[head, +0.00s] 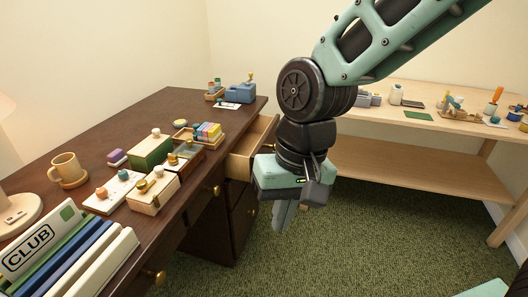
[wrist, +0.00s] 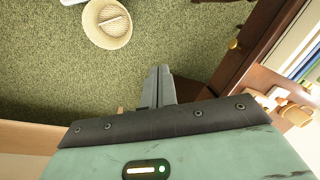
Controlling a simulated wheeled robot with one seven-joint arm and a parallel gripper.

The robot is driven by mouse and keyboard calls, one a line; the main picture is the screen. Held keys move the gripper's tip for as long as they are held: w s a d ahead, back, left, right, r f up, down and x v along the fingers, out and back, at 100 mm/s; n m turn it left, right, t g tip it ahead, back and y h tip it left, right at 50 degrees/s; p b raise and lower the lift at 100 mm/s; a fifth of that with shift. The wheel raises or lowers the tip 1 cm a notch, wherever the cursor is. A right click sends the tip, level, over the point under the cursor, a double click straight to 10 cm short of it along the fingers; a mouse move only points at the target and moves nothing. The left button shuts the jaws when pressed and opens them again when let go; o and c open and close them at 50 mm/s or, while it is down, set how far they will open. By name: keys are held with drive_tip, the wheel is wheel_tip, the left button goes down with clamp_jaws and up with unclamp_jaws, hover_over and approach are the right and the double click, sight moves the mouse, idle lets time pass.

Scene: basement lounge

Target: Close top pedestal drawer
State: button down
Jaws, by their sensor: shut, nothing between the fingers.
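The top pedestal drawer (head: 250,146) stands pulled out from the dark wooden desk (head: 150,110) in the head view. Its pale inside shows, and my arm and wrist hide part of its front. The pedestal's lower dark front (head: 243,212) appears closed below it. My gripper (head: 283,216) points down in front of the pedestal, to the right of and below the open drawer as pictured. Its fingers are together and empty, also in the wrist view (wrist: 158,85). I cannot tell whether my gripper touches the drawer.
Small boxes, a mug (head: 68,170) and books (head: 75,255) crowd the desktop. A pale workbench (head: 420,165) stands at the back right. Green carpet (head: 360,230) is open between them. A round cream object (wrist: 107,23) is on the carpet in the wrist view.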

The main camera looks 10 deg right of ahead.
drive_tip(key=w+d+m+t+y+p, duration=0.1)
drive_tip(key=w+d+m+y+p, duration=0.2)
drive_tip(key=w+m, duration=1.45)
drive_tip(key=w+d+f+m+t+p, duration=0.1)
drive_tip(key=w+d+f+m, duration=0.15)
drive_tip(key=w, duration=0.35)
drive_tip(key=w+d+f+m+h+p, duration=0.1)
drive_tip(key=w+d+f+m, duration=0.1)
drive_tip(key=w+d, duration=0.25)
drive_tip(key=w+d+f+m+t+p, duration=0.1)
drive_tip(key=w+d+f+m, duration=0.15)
drive_tip(key=w, duration=0.45)
drive_tip(key=w+a+f, duration=0.3)
drive_tip(key=a+f, duration=0.4)
drive_tip(key=f, duration=0.1)
drive_tip(key=shift+w+f, duration=0.15)
drive_tip(key=shift+f, duration=0.1)
